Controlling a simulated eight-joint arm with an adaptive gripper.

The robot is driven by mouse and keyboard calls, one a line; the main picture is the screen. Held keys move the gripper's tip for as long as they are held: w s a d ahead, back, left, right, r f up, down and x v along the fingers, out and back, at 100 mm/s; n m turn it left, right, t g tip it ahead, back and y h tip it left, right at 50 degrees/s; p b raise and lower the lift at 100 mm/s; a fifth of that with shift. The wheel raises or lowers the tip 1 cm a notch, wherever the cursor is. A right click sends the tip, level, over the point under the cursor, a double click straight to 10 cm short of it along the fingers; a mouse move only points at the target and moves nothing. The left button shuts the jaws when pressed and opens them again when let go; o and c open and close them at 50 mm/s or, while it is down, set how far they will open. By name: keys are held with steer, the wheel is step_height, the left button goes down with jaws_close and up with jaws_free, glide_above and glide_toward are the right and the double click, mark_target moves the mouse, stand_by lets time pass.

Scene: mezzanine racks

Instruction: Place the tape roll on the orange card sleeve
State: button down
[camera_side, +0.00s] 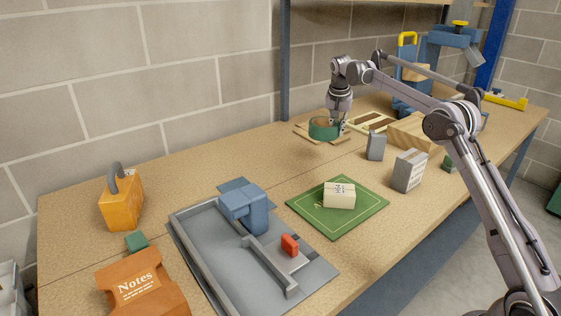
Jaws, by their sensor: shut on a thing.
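The tape roll (319,131), a green ring, is at the back of the bench, right of centre. My gripper (337,122) points down at its right side and is shut on it. The fingertips are small and partly hidden by the roll. A flat tan wooden piece (302,128) shows under and around the roll; I cannot tell whether the roll touches it. The orange card sleeve, marked "Notes" (140,287), lies at the front left, far from my gripper, cut off by the bottom edge.
Between them stand a grey tray (205,262) with a blue block (245,208) and a red piece (289,244), and a green mat (322,222) with a cream box (339,195). An orange handled block (121,208) and a green cube (136,241) stand behind the sleeve. The back middle is clear.

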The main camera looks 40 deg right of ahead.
steer(key=s+a+r+n+t+y, duration=0.1)
steer(key=a+r+n, duration=0.25)
steer(key=a, duration=1.25)
steer(key=a+r+n+y, duration=0.15)
steer(key=a+n, duration=0.35)
steer(key=a, duration=1.2)
steer(key=n, duration=0.6)
glide_above(155, 269)
steer(key=f, duration=0.2)
steer(key=f+y, duration=0.1)
steer(key=shift+s+d+f, duration=0.15)
steer(key=shift+s+d, duration=0.2)
steer(key=shift+s, duration=0.05)
steer(key=shift+a+f, duration=0.25)
steer(key=shift+f, duration=1.9)
steer(key=shift+f, duration=0.1)
steer(key=c, duration=1.4)
jaws_free()
steer(key=shift+o, duration=0.2)
